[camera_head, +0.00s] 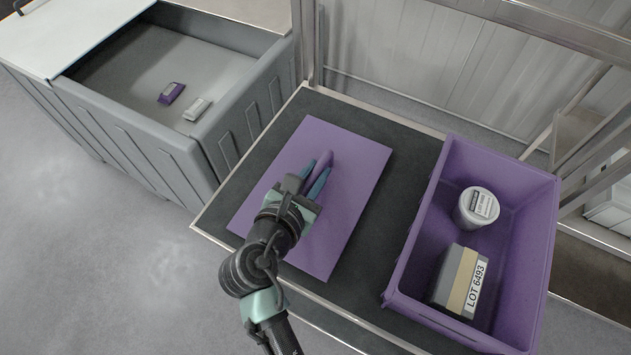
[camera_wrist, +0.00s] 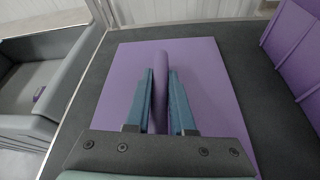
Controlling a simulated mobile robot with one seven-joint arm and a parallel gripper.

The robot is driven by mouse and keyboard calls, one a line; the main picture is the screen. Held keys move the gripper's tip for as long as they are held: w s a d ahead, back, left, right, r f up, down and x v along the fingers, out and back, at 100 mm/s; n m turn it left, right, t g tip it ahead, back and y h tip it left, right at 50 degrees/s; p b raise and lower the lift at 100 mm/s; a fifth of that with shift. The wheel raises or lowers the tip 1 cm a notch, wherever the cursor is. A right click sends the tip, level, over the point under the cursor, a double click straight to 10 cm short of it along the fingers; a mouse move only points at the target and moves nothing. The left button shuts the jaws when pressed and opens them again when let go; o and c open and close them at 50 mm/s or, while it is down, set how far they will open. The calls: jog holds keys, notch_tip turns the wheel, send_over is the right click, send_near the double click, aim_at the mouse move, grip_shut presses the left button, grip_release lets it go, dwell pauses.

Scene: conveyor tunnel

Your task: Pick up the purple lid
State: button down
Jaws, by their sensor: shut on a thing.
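The purple lid (camera_head: 350,185) is a flat rectangular panel with a raised purple handle (camera_head: 322,161) along its middle. It lies on or just over the dark belt; I cannot tell if there is a gap under it. My gripper (camera_head: 318,178) is over the lid with its teal fingers on both sides of the handle, shut on it. In the wrist view the handle (camera_wrist: 161,85) stands between the two fingers (camera_wrist: 160,98), and the lid (camera_wrist: 205,70) spreads out around them. My gripper hides part of the lid's near half.
A purple crate (camera_head: 408,245) stands right of the lid, holding a white round container (camera_head: 477,208) and a grey box labelled LOT 6493 (camera_head: 459,280). A grey bin (camera_head: 215,130) at the left holds two small objects. Metal frame posts (camera_head: 306,40) rise behind the belt.

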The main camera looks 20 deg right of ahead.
aim_at(315, 171)
notch_tip(315, 171, up, 10)
jog(key=shift+r+p, duration=0.1)
jog(key=shift+p, duration=0.75)
jog(key=c, duration=1.3)
grip_release()
grip_shut()
